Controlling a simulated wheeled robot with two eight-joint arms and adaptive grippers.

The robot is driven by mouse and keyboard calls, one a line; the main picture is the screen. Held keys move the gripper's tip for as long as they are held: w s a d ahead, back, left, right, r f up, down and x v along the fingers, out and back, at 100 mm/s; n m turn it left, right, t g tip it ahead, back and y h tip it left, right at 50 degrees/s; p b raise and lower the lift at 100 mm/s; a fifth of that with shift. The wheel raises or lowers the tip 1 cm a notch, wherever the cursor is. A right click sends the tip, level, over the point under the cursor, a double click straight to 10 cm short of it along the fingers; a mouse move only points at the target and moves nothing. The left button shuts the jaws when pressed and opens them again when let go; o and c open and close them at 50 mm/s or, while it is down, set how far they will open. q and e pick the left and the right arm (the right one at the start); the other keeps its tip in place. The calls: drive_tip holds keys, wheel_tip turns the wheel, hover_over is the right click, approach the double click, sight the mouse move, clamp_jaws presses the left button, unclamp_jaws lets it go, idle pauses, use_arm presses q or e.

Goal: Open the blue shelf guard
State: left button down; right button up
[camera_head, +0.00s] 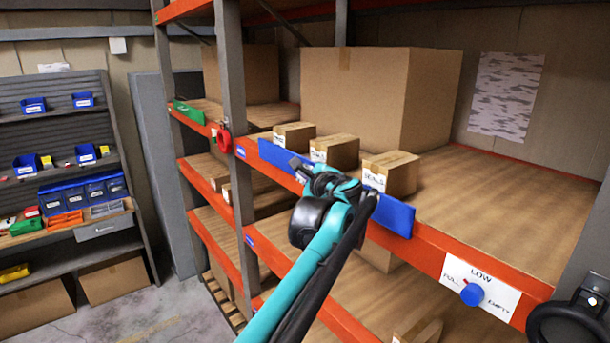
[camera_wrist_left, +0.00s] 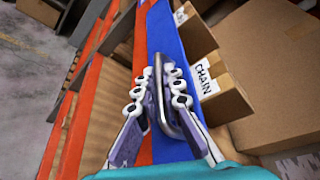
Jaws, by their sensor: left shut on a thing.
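The blue shelf guard (camera_head: 396,215) is a long flat panel along the front edge of the orange shelf beam, in front of several small cardboard boxes. It also shows in the left wrist view (camera_wrist_left: 168,45) as a blue strip beside the orange beam. A grey metal handle (camera_wrist_left: 183,128) stands out from it. My left gripper (camera_head: 305,172) is at the panel's front, and its fingers (camera_wrist_left: 159,85) are shut on the handle. My arm hides the middle of the panel in the head view. My right gripper is not seen.
Small boxes (camera_head: 390,172) stand close behind the guard, one labelled CHAIN (camera_wrist_left: 215,80) in the wrist view. A large box (camera_head: 355,98) is behind them. A green guard (camera_head: 190,113) and a blue-knobbed dial (camera_head: 472,294) are on the beams. Open floor (camera_head: 150,310) lies left.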

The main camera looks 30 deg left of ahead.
use_arm(q)
wheel_tip(320, 180, down, 8)
drive_tip(key=s+n+t+y+b, duration=0.1)
drive_tip(key=n+y+b, duration=0.5)
drive_tip(key=n+b, duration=0.7)
drive_tip(key=shift+s+a+f+n+t, duration=0.3)
drive_tip(key=shift+n+t, duration=0.3)
drive_tip(key=shift+n, duration=2)
drive_tip(key=shift+w, duration=0.1)
drive_tip(key=c, duration=1.9)
unclamp_jaws()
drive_tip(key=v, duration=1.2)
